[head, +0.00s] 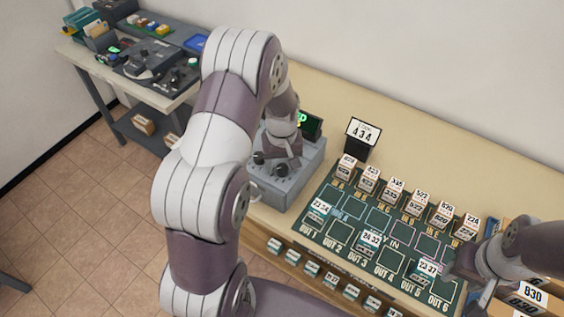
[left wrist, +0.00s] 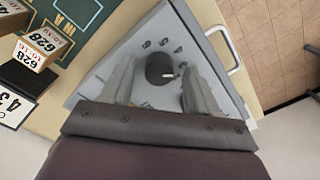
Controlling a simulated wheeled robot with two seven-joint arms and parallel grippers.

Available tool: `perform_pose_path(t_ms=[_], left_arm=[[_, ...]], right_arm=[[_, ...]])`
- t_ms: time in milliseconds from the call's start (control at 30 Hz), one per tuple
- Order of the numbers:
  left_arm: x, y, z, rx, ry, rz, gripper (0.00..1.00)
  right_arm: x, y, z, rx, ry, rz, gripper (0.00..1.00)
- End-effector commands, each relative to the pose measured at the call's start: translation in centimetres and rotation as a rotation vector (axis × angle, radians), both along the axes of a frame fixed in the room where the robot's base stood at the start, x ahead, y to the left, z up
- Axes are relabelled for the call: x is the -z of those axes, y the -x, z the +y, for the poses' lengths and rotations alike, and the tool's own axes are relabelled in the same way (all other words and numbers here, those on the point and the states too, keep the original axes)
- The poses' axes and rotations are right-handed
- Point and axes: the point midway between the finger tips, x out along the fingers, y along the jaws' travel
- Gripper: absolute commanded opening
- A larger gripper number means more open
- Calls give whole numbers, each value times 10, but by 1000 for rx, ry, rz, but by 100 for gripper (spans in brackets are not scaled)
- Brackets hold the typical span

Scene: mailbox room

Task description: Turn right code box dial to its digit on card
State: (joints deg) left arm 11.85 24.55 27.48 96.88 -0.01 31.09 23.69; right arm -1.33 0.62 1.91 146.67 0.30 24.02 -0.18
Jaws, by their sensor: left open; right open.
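The grey code box (head: 297,180) stands at the left end of the counter, with black dials on its sloped face. The front right dial (head: 281,171) shows below my left gripper (head: 283,161). In the left wrist view a dial (left wrist: 160,68) with a white pointer mark sits between the open fingers of my left gripper (left wrist: 160,88), apparently not squeezed. My right gripper (head: 470,279) is open at the mat's right end.
A green sorting mat (head: 340,236) with several labelled parcels lies right of the box. A row of parcels (head: 393,189) stands along its back edge. A metal handle (left wrist: 224,45) borders the box. A side table (head: 130,72) with equipment stands at the far left.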

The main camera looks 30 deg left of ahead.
Motion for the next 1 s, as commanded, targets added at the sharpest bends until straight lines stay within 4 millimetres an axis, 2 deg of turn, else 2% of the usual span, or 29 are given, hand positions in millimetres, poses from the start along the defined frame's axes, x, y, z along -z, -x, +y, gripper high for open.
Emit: perform_pose_path(t_ms=[33, 100, 200, 567, 1000], left_arm=[[0, 0, 0, 0, 0, 0, 54], [0, 0, 0, 0, 0, 0, 31], [0, 0, 0, 0, 0, 0, 4], [-1, -1, 0, -56, -1, -1, 4], [-1, -1, 1, -378, 0, -3, 4]], right_arm=[[0, 0, 0, 0, 0, 0, 43], [0, 0, 0, 0, 0, 0, 43], [0, 0, 0, 0, 0, 0, 43], [-1, 0, 0, 0, 0, 0, 43], [-7, 0, 0, 0, 0, 0, 43]])
